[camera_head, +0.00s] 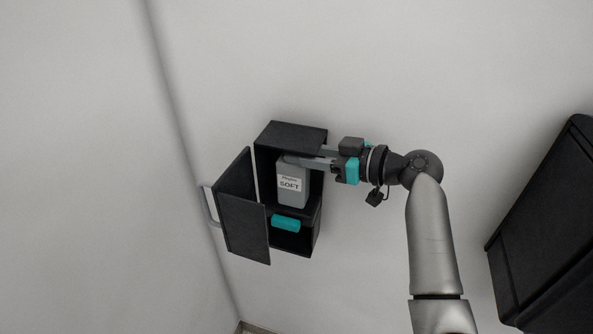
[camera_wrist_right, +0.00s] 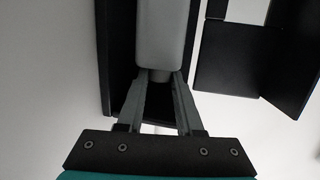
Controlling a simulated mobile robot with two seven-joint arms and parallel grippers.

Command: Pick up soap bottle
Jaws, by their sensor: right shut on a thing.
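The soap bottle (camera_head: 292,184) is grey with a white label reading "SOFT". It stands upright inside an open black wall cabinet (camera_head: 292,134). My right gripper (camera_head: 290,160) reaches in from the right and is shut on the bottle near its top. In the right wrist view the bottle's grey body (camera_wrist_right: 160,35) is at the top centre, and its narrower neck lies between the fingertips of my gripper (camera_wrist_right: 160,80). My left gripper is in neither view.
The cabinet door (camera_head: 242,210) stands open to the left, with a pale handle (camera_head: 210,207). A teal item (camera_head: 286,223) is in the cabinet below the bottle. A large black cabinet (camera_head: 545,235) is at the right edge. The wall around is bare.

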